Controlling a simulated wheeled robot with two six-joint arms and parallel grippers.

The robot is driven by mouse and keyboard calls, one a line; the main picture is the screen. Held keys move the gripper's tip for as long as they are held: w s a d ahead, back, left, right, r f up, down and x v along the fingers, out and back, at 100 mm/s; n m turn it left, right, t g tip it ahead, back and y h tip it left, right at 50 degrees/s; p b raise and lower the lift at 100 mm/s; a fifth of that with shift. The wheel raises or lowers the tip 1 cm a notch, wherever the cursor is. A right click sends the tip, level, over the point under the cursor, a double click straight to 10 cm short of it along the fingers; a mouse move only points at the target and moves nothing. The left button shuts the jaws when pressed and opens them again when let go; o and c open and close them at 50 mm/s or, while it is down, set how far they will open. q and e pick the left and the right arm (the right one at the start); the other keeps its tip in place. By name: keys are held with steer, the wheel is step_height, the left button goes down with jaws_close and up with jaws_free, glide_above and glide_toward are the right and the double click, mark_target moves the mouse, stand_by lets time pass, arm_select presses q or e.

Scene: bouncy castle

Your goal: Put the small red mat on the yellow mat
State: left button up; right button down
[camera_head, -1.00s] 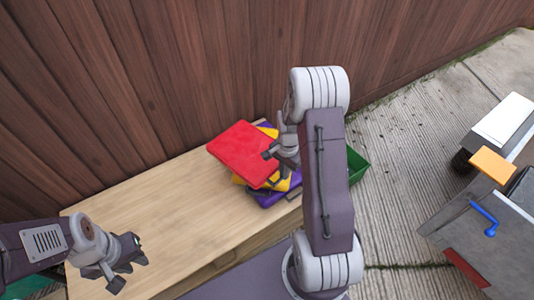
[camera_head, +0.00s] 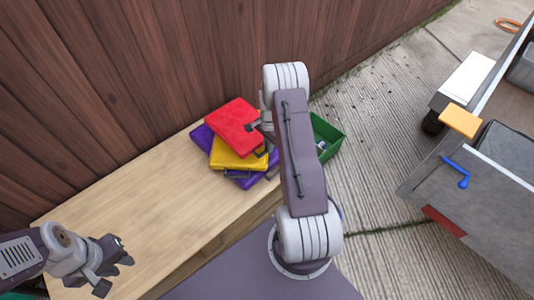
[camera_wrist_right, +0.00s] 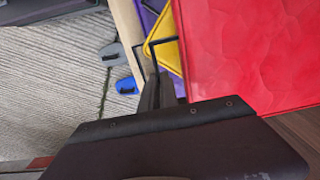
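The small red mat (camera_head: 232,124) is over the back part of a stack of mats in the head view, tilted. My right gripper (camera_head: 258,127) is at its right edge, with a dark finger over its top face; it looks shut on the mat. The yellow mat (camera_head: 230,159) shows in front of and below the red one. In the right wrist view the red mat (camera_wrist_right: 250,50) fills the right side, with the yellow mat (camera_wrist_right: 160,38) beside it. I cannot tell whether red touches yellow. My left gripper (camera_head: 112,266) is open and empty over the bench's near left end.
Purple mats (camera_head: 202,138) lie under the yellow one on a wooden bench (camera_head: 150,198). A green bin (camera_head: 328,133) stands right of the stack, partly behind my right arm. A wooden fence (camera_head: 130,80) runs behind. A grey cart (camera_head: 480,180) stands far right.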

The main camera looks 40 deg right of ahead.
step_height(320, 180, down, 4)
steer(key=shift+w+f+b, duration=0.1)
steer(key=shift+w+b, duration=0.05)
steer(key=shift+b, duration=0.5)
steer(key=shift+f, duration=0.1)
steer(key=c, duration=1.6)
jaws_free()
